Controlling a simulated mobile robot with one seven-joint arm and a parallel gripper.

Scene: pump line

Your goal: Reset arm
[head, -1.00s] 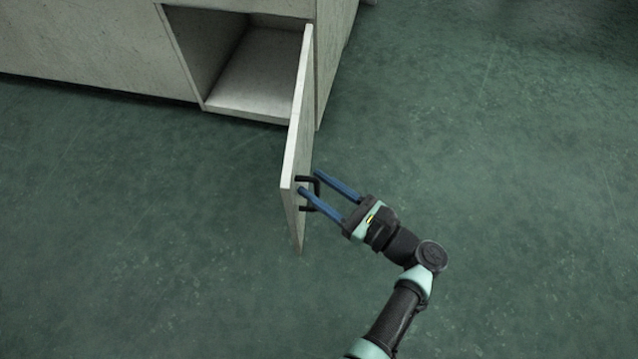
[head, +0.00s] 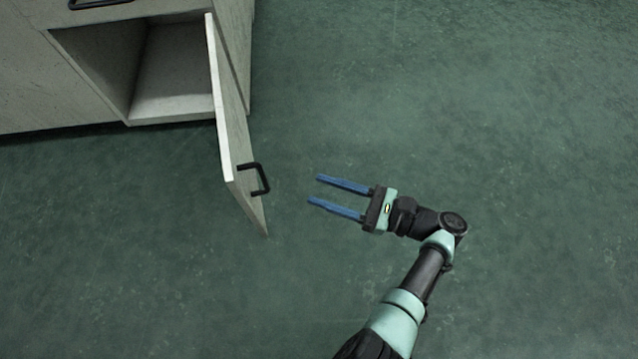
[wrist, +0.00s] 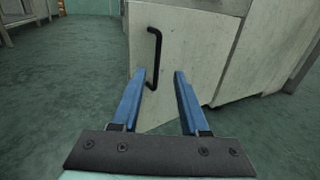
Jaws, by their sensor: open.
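My gripper (head: 314,189) is open and empty, with two blue fingers pointing left in the head view. It is to the right of the open cabinet door (head: 229,130), with a gap of floor between the fingertips and the black door handle (head: 266,178). In the wrist view, the handle (wrist: 153,58) stands upright on the pale door (wrist: 190,50), beyond and between the spread fingers (wrist: 160,78).
The pale cabinet (head: 50,85) stands at the upper left, its compartment (head: 175,75) open and looking empty. Another black handle (head: 98,4) shows at the top edge. The green floor (head: 500,120) to the right is clear.

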